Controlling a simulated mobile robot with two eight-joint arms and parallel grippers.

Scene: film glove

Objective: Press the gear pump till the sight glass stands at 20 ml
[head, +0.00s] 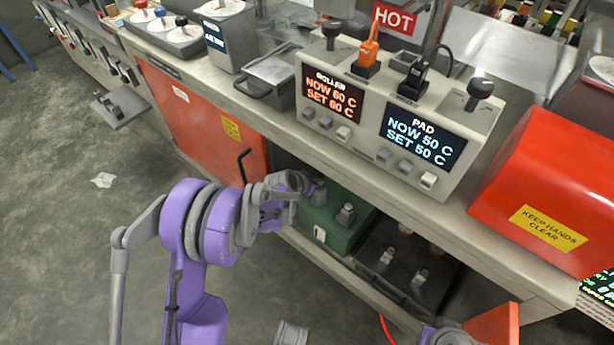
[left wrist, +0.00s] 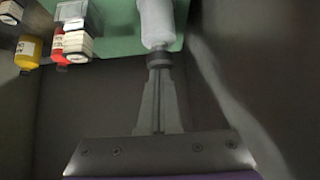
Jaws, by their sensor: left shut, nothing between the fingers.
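My left gripper (head: 308,187) reaches under the counter at the green unit (head: 332,232) on the low shelf. In the left wrist view its fingers (left wrist: 157,68) are shut with nothing between them. Their tips are at the dark collar of a pale cylinder (left wrist: 157,22) on the green surface; I cannot tell whether they touch it. A grey knob-like part (head: 345,214) stands on the green unit. I cannot tell for sure which part is the gear pump, and no sight glass reading is legible.
A black tray (head: 388,284) with small fittings sits right of the green unit. Above, the counter edge overhangs, with a controller box (head: 372,152) and a red cover (head: 548,190). A yellow bottle (left wrist: 28,52) shows in the left wrist view. Floor at left is mostly clear.

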